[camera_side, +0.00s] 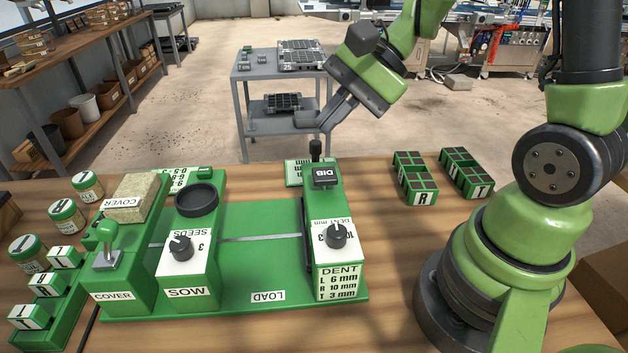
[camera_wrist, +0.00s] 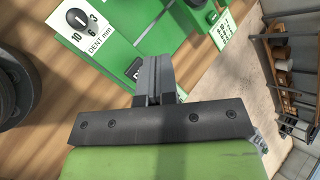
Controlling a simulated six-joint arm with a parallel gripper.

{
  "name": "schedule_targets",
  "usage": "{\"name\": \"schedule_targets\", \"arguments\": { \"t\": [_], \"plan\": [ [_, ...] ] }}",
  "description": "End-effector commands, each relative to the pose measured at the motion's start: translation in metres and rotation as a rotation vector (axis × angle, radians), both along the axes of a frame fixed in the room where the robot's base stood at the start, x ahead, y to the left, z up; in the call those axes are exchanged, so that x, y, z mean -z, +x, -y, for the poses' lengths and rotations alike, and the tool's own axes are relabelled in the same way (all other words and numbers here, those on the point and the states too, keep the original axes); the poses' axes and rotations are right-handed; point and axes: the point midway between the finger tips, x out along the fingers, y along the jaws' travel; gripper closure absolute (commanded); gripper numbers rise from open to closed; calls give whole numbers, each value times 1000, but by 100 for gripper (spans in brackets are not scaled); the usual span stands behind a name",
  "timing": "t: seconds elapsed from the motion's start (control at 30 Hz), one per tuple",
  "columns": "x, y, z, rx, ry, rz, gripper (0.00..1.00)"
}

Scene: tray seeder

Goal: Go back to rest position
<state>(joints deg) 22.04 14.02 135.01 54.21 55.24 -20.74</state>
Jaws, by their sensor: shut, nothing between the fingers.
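My gripper (camera_side: 326,122) is shut and empty in the side view. It hangs in the air above the far side of the green tray seeder (camera_side: 235,291), close over the black DIB lever (camera_side: 315,148); I cannot tell whether they touch. In the wrist view my gripper (camera_wrist: 157,62) shows with its fingers together, pointing at the green machine, and it hides part of the DIB block. The DENT dial (camera_side: 337,235) stands on its white block at the right of the seeder and also shows in the wrist view (camera_wrist: 78,19).
Two green cell trays, marked R (camera_side: 424,198) and T (camera_side: 482,191), lie on the table right of the seeder. The SOW station (camera_side: 187,293), COVER lever (camera_side: 107,232) and several jars (camera_side: 67,217) are at left. A grey cart (camera_side: 240,75) stands behind the table.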

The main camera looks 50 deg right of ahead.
Motion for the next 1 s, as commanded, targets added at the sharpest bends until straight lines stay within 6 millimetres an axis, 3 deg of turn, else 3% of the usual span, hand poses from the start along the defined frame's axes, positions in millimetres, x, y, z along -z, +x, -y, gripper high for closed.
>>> {"name": "schedule_targets", "arguments": {
  "t": [0.23,0.5,0.7,1.0],
  "plan": [
    [-51,-50,-24,-332,-318,195,100],
    [-85,-100,-17,-545,-708,437,100],
    [-96,-113,-9,-579,-849,531,100],
    [-97,-114,-8,-582,-866,539,100]
  ]
}}
